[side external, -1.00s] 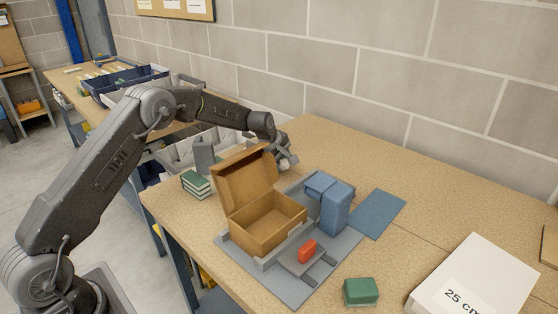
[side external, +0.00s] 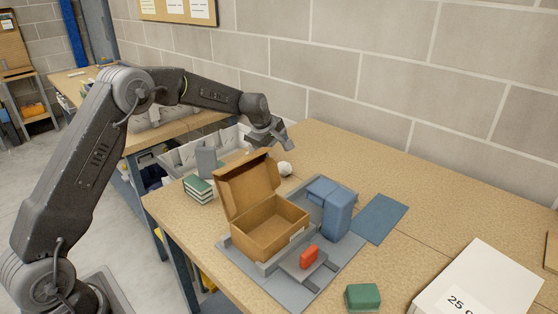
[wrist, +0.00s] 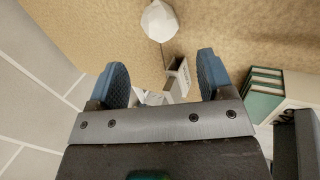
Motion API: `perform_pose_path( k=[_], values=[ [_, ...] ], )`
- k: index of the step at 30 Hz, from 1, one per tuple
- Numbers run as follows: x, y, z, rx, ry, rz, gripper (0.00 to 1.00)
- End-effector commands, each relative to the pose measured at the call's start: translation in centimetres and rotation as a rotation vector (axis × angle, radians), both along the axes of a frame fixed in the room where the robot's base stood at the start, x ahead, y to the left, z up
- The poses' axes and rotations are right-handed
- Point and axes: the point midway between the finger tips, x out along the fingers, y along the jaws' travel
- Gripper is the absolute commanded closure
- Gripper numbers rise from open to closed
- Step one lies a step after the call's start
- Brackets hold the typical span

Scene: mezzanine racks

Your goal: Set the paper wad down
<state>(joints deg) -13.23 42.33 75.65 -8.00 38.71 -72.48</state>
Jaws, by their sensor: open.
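The paper wad (side external: 285,169) is a small white crumpled lump resting on the wooden table, just behind the open cardboard box (side external: 268,228). In the wrist view the wad (wrist: 159,21) lies at the top, beyond my fingertips and apart from them. My gripper (side external: 272,143) is raised above the table, a little up and left of the wad. In the wrist view my gripper (wrist: 162,78) has its two blue-padded fingers spread wide with nothing held between them.
Green-and-white stacked blocks (side external: 199,189) stand left of the box. A blue bin-like block (side external: 336,214), a red block (side external: 309,257) and a green block (side external: 363,297) are nearby. A blue mat (side external: 381,219) lies to the right. Table near the wall is clear.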

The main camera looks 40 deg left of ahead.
Motion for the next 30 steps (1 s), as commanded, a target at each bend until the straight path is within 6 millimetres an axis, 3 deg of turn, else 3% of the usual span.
perform_pose_path(
  k=[5, 15, 19, 23, 27, 30],
  values=[
    [-1.2, 0.0, 2.8, 0.001, -0.002, 0.0, 0.26],
    [-2.0, -0.2, 4.3, 0.004, 0.0, -0.009, 0.26],
    [-3.8, -1.5, 6.7, 0.043, -0.008, -0.095, 0.26],
    [-8.1, -3.9, 10.7, 0.127, -0.018, -0.279, 0.26],
    [-14.2, -6.7, 14.2, 0.235, -0.026, -0.513, 0.26],
    [-19.0, -8.3, 15.8, 0.314, -0.032, -0.678, 0.26]
  ],
)
